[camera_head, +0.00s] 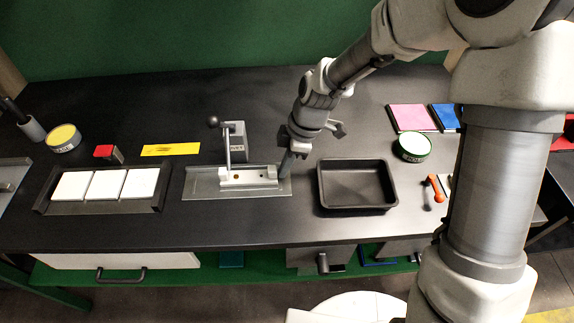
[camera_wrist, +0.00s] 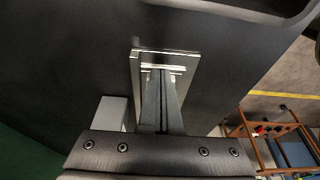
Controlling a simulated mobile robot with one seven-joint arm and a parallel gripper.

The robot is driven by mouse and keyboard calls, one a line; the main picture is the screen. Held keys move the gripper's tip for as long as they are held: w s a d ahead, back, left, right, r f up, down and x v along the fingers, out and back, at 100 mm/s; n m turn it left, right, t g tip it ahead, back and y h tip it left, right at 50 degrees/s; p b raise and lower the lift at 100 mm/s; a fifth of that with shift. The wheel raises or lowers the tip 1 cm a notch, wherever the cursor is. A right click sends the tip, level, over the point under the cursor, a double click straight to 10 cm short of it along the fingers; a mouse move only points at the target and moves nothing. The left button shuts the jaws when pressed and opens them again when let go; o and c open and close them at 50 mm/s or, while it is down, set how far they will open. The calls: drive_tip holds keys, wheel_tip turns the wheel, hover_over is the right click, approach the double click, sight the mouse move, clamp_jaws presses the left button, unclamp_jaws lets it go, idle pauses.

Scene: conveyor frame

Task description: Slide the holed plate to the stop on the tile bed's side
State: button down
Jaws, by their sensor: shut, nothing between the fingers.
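The holed plate (camera_head: 248,178) is a pale piece with small dark holes, lying on a flat grey metal base (camera_head: 215,190) in mid-table. A lever with a black ball knob (camera_head: 213,122) and a grey block (camera_head: 237,130) stand behind and over it. The tile bed (camera_head: 100,208), a dark-ended tray with three white tiles, lies to the left. My gripper (camera_head: 285,172) points down at the plate's right end, fingers shut and empty. In the wrist view my gripper (camera_wrist: 161,72) has its fingertips over the metal base (camera_wrist: 192,62); I cannot tell whether they touch the plate. The fingers partly hide it there.
An empty black tray (camera_head: 357,204) stands right of the base. A yellow label (camera_head: 171,149) and a red-topped block (camera_head: 107,153) lie behind the tile bed. A green-rimmed tin (camera_head: 411,148) and an orange-handled item (camera_head: 435,187) are farther right.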

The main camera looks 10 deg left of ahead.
sight(254, 175)
drive_tip(key=a, duration=0.2)
drive_tip(key=s+a, duration=0.1)
drive_tip(key=a, duration=0.3)
drive_tip(key=shift+s+a+b, duration=0.1)
drive_tip(key=shift+s+b, duration=0.15)
drive_tip(key=shift+b, duration=0.05)
